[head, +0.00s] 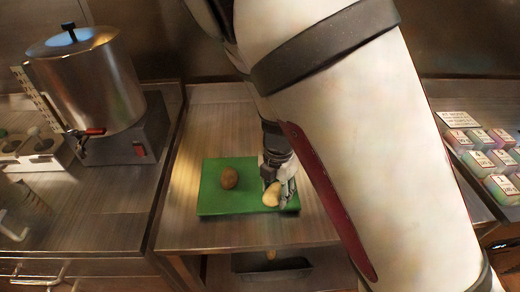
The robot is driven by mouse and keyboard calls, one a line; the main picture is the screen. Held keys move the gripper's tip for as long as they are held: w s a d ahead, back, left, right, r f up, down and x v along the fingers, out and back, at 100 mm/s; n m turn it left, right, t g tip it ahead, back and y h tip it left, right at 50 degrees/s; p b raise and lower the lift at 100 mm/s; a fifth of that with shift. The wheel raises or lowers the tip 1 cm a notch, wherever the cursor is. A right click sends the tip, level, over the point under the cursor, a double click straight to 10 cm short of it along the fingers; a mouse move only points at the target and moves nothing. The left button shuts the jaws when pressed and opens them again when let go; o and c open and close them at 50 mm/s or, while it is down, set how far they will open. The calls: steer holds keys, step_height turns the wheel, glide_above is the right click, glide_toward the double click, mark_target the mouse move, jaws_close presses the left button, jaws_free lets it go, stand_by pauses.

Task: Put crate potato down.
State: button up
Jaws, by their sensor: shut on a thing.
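A green cutting board (240,204) lies on the steel counter in the middle of the head view. A brown potato (229,178) rests on the board's left half. My gripper (279,188) is over the board's right part, pointing down. It is shut on a pale yellowish potato (271,195), low over the board. I cannot tell whether this potato touches the board. My arm hides part of the board's right edge and the counter behind it.
A large steel pot (85,82) with a red-handled tap stands on the left counter, with a white container (35,150) beside it. Several labelled boxes (490,158) sit at the right. A dark tray (270,268) is below the counter's front edge. Counter around the board is clear.

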steer(key=w, duration=0.3)
steer(key=w+a, duration=0.1)
steer(key=w, duration=0.2)
steer(key=w+f+b, duration=0.1)
steer(key=w, duration=0.3)
steer(key=shift+a, duration=0.3)
steer(key=shift+s+f, duration=0.1)
steer(key=shift+f, duration=1.65)
steer(key=shift+f, duration=0.15)
steer(key=o, duration=1.2)
steer(key=shift+o, duration=0.2)
